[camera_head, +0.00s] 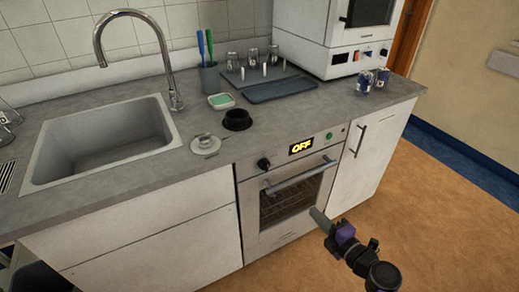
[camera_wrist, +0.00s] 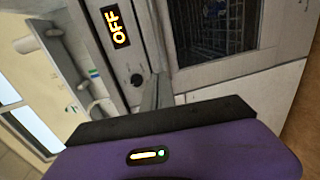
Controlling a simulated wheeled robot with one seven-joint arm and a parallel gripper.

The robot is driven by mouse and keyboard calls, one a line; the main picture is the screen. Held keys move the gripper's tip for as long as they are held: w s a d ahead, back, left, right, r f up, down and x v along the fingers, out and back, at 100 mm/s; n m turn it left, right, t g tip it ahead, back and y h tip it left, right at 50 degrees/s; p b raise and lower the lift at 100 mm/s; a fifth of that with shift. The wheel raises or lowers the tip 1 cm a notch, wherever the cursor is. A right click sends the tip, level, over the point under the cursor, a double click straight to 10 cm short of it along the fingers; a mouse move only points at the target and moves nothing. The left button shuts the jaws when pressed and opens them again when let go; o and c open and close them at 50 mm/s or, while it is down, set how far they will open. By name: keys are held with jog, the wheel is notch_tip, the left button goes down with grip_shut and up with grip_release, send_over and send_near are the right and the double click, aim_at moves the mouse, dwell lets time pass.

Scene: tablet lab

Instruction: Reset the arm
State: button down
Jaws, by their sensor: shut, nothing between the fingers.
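My gripper (camera_head: 320,216) is shut and empty. In the head view it hangs in the air in front of the oven (camera_head: 290,190), at the lower right, with the arm coming in from the bottom. In the wrist view the purple gripper body (camera_wrist: 200,155) fills the lower part, and the grey fingers (camera_wrist: 150,95) point towards the oven front. The oven's display reads OFF (camera_head: 301,146); it also shows in the wrist view (camera_wrist: 115,27). I cannot tell the exact gap between the fingertips and the oven.
The counter above holds a sink (camera_head: 100,145), a black round container (camera_head: 237,119), a green-topped dish (camera_head: 221,101), a dark tray (camera_head: 279,88), a cup with brushes (camera_head: 210,77) and small jars (camera_head: 366,81). A white appliance (camera_head: 335,35) stands at the back. The floor (camera_head: 440,210) at right is clear.

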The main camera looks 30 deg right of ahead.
jog(key=shift+d, duration=0.1)
jog(key=s+a+r+m+t+h, duration=0.1)
jog(key=s+r+m+t+h, duration=0.15)
jog(key=r, duration=0.25)
jog(key=s+r+m+t+h, duration=0.1)
jog(key=s+r+m, duration=0.1)
jog(key=r+m, duration=0.3)
jog(key=s+a+r+m+g+y, duration=0.1)
jog(key=s+a+r+m, duration=0.1)
jog(key=s+a, duration=0.3)
jog(key=s+a+r+m+g+y+p, duration=0.1)
jog(key=s+a+m, duration=0.4)
jog(key=s, duration=0.9)
jog(key=s+a+r+m+g+y+p, duration=0.1)
jog(key=s+a+r+m+g, duration=0.2)
jog(key=s+a, duration=0.4)
jog(key=s+m, duration=0.1)
jog(key=s, duration=0.1)
jog(key=shift+s, duration=0.3)
jog(key=shift+a, duration=0.1)
